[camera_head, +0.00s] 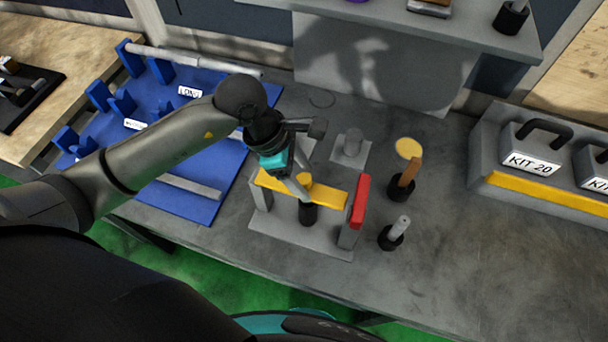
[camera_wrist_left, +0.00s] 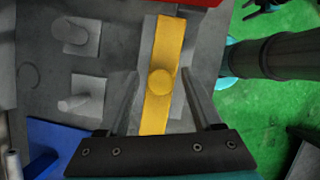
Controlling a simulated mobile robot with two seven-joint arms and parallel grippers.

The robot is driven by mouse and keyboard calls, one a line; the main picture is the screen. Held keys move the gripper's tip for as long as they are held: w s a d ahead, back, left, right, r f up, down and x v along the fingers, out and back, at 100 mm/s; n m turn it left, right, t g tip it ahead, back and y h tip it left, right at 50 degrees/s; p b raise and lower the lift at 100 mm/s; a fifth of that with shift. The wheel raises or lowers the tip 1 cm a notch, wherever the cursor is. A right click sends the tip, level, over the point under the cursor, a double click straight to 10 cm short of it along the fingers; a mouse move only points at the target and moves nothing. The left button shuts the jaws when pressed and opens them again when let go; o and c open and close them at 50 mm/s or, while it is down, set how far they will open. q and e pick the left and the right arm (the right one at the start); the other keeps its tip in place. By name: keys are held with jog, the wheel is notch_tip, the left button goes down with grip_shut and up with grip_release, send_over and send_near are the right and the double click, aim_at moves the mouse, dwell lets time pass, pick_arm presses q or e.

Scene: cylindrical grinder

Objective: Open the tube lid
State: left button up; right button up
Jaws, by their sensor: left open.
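The tube lid appears to be the yellow bar (camera_head: 328,194) with a round yellow knob, lying along the top of a grey stand (camera_head: 262,222) on the bench. The yellow bar also shows in the left wrist view (camera_wrist_left: 170,40), with the knob (camera_wrist_left: 160,83) near its middle. My left gripper (camera_head: 303,184) is open above the bar. In the left wrist view its two fingers (camera_wrist_left: 158,92) stand on either side of the bar and knob; I cannot tell whether they touch it. A red block (camera_head: 359,202) sits at the stand's right end. My right gripper is not in view.
A blue rack (camera_head: 205,205) with grey rods lies to the left. Grey pegs stand behind the stand (camera_head: 352,145). Small black holders (camera_head: 390,238) stand to its right. A KIT 20 case (camera_head: 530,150) sits at far right. The front right of the bench is clear.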

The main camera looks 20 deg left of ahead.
pick_arm(q)
jog(key=shift+d+f, duration=0.1)
jog(key=shift+f, duration=0.25)
grip_shut()
dwell(0.3)
dwell(0.9)
